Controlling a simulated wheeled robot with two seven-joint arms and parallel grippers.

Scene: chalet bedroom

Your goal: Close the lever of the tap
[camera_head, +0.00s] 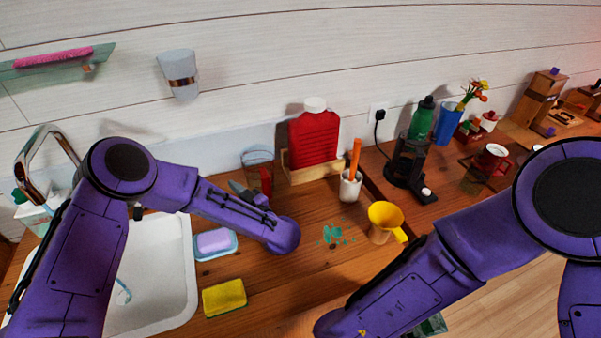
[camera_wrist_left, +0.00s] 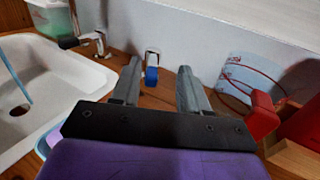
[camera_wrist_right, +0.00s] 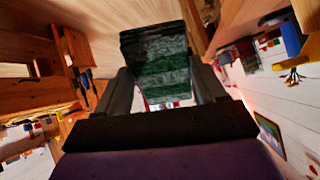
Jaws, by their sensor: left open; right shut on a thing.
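The chrome tap (camera_head: 42,140) arches over the white sink at the left of the head view. My left forearm hides its lower part. In the left wrist view a small chrome piece (camera_wrist_left: 96,41) stands at the sink's back edge; I cannot tell whether it is the lever. My left gripper (camera_head: 237,186) is open, in front of the wall, right of the sink. Its fingers (camera_wrist_left: 158,78) are apart, and a small blue and chrome thing (camera_wrist_left: 152,72) shows beyond and between them. My right gripper (camera_wrist_right: 165,95) is shut on a green and dark block-like thing (camera_wrist_right: 160,58).
The sink (camera_head: 165,270) is at the left. A soap dish with purple soap (camera_head: 214,243) and a yellow sponge (camera_head: 224,297) lie beside it.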

